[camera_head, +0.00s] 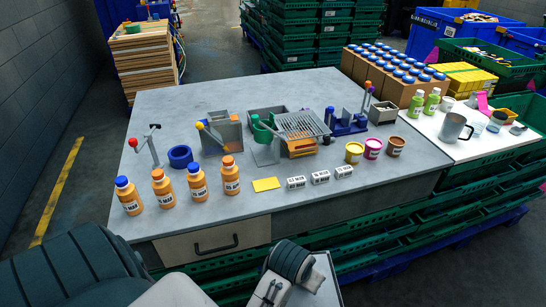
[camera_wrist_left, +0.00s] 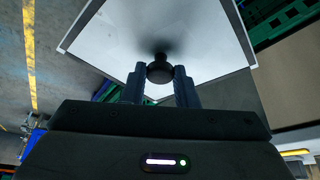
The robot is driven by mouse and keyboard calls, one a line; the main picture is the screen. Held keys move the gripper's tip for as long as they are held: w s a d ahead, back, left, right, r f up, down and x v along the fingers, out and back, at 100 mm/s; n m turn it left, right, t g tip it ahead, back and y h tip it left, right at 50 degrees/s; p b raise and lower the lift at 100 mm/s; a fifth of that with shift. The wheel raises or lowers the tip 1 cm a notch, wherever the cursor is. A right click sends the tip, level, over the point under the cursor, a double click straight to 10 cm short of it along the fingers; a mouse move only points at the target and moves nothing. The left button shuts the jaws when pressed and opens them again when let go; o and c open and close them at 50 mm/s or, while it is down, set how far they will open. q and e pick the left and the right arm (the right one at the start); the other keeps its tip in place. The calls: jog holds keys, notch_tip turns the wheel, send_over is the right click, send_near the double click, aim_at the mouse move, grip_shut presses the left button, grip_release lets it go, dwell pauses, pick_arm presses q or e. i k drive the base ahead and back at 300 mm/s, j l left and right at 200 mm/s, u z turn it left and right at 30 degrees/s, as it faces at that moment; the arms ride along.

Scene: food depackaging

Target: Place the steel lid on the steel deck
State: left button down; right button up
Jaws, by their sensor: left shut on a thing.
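The steel lid (camera_wrist_left: 205,28) is a flat, pale square plate with a black knob (camera_wrist_left: 160,70) in the left wrist view. My left gripper (camera_wrist_left: 160,88) is shut on this knob, with one dark finger on each side. In the head view, part of the lid (camera_head: 328,287) shows at the bottom edge, in front of the table and beside my left wrist; the fingers are hidden there. The grey tabletop (camera_head: 200,95) is a broad, flat surface; I cannot tell whether it is the steel deck or whether that is the slatted steel rack (camera_head: 304,122) on it. My right gripper is not in view.
Several orange bottles (camera_head: 197,182) stand at the table's front left. A yellow card (camera_head: 266,184), small white labelled packs (camera_head: 320,177) and three small tubs (camera_head: 373,148) lie along the front. A blue tape ring (camera_head: 180,157) is behind the bottles. The back-left tabletop is clear.

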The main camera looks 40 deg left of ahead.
aim_at(336, 111)
jog(key=i+l+u, duration=0.15)
jog(key=u, duration=0.2)
jog(key=i+l+u, duration=0.15)
jog(key=u, duration=0.2)
jog(key=i+l+u, duration=0.1)
jog(key=l+u, duration=0.3)
jog(key=i+l, duration=0.1)
jog(key=l, duration=0.35)
jog(key=i+l+u, duration=0.1)
jog(key=l, duration=0.35)
jog(key=i+l+u, duration=0.1)
jog(key=l, duration=0.35)
jog(key=i+l, duration=0.15)
jog(key=l, duration=0.3)
jog(key=i+l+u, duration=0.1)
jog(key=l, duration=0.35)
